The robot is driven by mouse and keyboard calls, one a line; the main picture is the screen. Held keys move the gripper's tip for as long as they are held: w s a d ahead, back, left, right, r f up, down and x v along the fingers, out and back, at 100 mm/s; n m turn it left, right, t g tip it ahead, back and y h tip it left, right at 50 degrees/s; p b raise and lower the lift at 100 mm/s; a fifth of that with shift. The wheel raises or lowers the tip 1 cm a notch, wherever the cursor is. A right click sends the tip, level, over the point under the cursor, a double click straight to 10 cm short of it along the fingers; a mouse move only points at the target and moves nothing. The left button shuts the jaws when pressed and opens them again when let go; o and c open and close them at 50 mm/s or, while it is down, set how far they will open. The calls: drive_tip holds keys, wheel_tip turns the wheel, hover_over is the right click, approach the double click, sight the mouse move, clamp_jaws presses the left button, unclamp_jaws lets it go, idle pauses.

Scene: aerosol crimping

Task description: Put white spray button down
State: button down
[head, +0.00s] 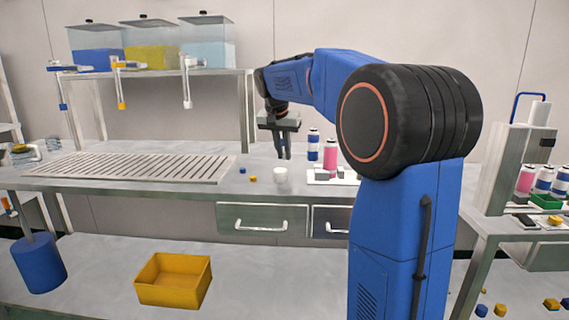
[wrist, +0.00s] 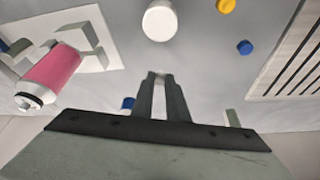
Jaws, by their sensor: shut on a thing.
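My gripper (head: 284,156) points down just above the table (head: 205,194) behind a white round cup-like piece (head: 281,174). In the wrist view its two fingers (wrist: 160,76) are nearly parallel, with a narrow gap between them. They are shut on a small pale thing at the tips, which I take for the white spray button; it is mostly hidden, and its contact with the table cannot be told. The white round piece (wrist: 159,20) stands apart from the fingertips in the wrist view.
A blue button (wrist: 244,47) and a yellow button (wrist: 226,6) lie nearby. A pink can (head: 330,156) stands on a white plate at right, with a blue-and-white can (head: 313,146) behind. A slotted rack (head: 130,167) is at left. An empty yellow bin (head: 173,280) sits below.

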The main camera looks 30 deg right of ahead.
drive_tip(key=shift+f, duration=1.95)
drive_tip(key=shift+f, duration=0.1)
drive_tip(key=c, duration=1.7)
unclamp_jaws()
drive_tip(key=shift+c, duration=0.2)
drive_tip(key=v, duration=1.2)
drive_tip(key=shift+a, duration=0.1)
